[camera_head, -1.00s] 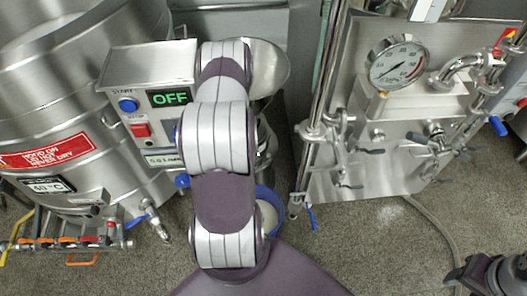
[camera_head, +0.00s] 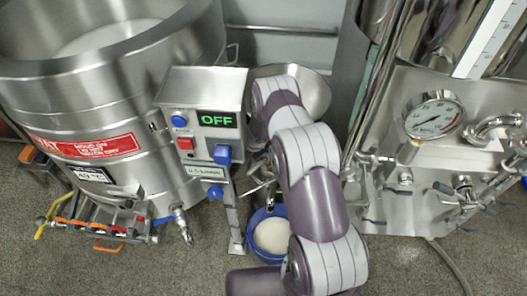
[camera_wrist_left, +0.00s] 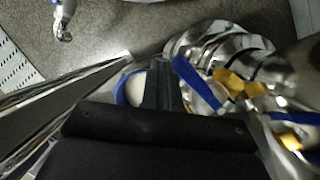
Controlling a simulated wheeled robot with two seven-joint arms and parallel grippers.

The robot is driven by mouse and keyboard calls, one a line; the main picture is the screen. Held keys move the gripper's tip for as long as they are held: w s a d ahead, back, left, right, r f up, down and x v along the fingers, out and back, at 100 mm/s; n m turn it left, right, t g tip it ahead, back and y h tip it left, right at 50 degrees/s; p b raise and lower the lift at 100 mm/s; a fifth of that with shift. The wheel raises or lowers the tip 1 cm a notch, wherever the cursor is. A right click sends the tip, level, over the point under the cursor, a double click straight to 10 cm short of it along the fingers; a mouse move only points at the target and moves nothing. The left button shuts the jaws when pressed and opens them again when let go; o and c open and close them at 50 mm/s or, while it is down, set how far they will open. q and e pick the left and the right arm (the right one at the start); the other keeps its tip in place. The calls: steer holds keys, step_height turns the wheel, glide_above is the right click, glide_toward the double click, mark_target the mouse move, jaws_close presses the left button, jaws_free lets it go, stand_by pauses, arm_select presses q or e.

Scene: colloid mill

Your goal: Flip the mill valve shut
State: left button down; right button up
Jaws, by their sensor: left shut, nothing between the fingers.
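A blue lever handle (camera_wrist_left: 197,82) shows in the left wrist view, slanting across the shiny metal mill body (camera_wrist_left: 225,50) with its yellow fittings. My left gripper (camera_wrist_left: 163,85) is shut and empty just left of this handle in the picture; I cannot tell whether they touch. In the head view my left arm covers much of the mill and the gripper itself is hidden. A blue grip (camera_head: 222,154) and a blue knob (camera_head: 215,193) show beside the label plate. My right gripper is out of view.
The control box (camera_head: 203,95) reads OFF. A blue bucket (camera_head: 257,248) with pale contents stands on the floor below. A large steel tank (camera_head: 130,100) is at left, and a steel panel with a gauge (camera_head: 434,115) is at right.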

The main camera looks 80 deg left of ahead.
arm_select(q)
steer(key=shift+r, duration=0.1)
stand_by(0.4)
steer(key=w+d+r+b, duration=0.2)
steer(key=w+d+b, duration=0.1)
steer(key=w+d, duration=0.4)
steer(key=d, duration=0.3)
steer(key=shift+w+d+r, duration=0.25)
steer(key=shift+w+r, duration=0.1)
steer(key=shift+w, duration=0.05)
